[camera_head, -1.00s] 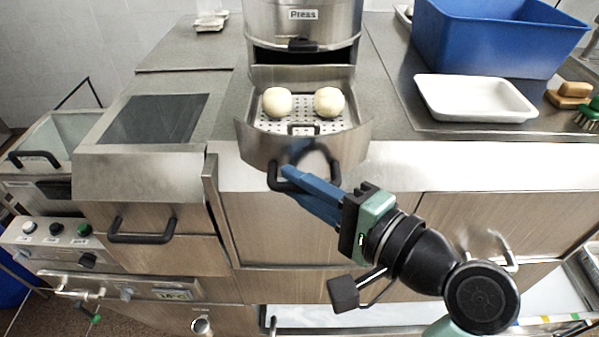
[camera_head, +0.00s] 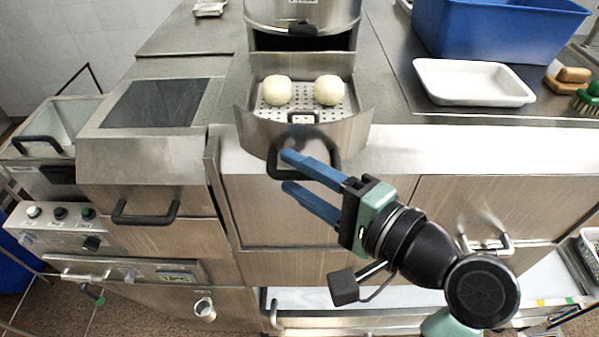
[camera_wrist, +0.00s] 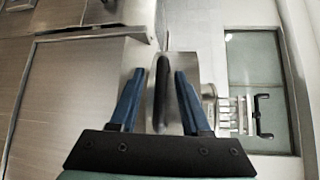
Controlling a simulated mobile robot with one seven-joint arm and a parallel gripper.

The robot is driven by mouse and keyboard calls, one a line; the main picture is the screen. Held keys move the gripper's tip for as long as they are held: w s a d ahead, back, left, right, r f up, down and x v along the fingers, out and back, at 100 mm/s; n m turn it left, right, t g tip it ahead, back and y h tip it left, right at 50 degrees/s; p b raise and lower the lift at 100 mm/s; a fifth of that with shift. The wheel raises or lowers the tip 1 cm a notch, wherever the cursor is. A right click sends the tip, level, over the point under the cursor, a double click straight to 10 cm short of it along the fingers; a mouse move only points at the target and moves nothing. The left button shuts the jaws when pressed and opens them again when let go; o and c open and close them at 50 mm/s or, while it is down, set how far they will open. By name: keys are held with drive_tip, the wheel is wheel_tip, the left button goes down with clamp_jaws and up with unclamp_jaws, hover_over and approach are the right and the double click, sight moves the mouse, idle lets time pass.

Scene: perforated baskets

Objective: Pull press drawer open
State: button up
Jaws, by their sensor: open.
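The press drawer (camera_head: 262,136) stands pulled out in front of the press (camera_head: 302,45), with two pale dough balls (camera_head: 277,90) on the perforated basket (camera_head: 318,112) inside it. Its black handle (camera_head: 272,163) is on the curved steel front. My gripper (camera_head: 287,171) is at the handle with its blue fingers spread apart. In the wrist view, the dark handle (camera_wrist: 161,85) stands between the two fingers of my gripper (camera_wrist: 160,82), with a gap showing on each side. The head view does not show clearly whether a finger touches the handle.
A white tray (camera_head: 473,83) and a blue bin (camera_head: 495,40) stand on the right counter. Sponges (camera_head: 572,76) and a green brush (camera_head: 590,98) lie at the far right. A lidded unit with a black handle (camera_head: 146,212) is at the left.

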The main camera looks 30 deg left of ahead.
drive_tip(key=shift+d, duration=0.1)
drive_tip(key=b+v, duration=0.4)
drive_tip(key=v, duration=0.8)
drive_tip(key=shift+s+d, duration=0.15)
drive_tip(key=shift+d, duration=0.2)
drive_tip(key=shift+r, duration=0.1)
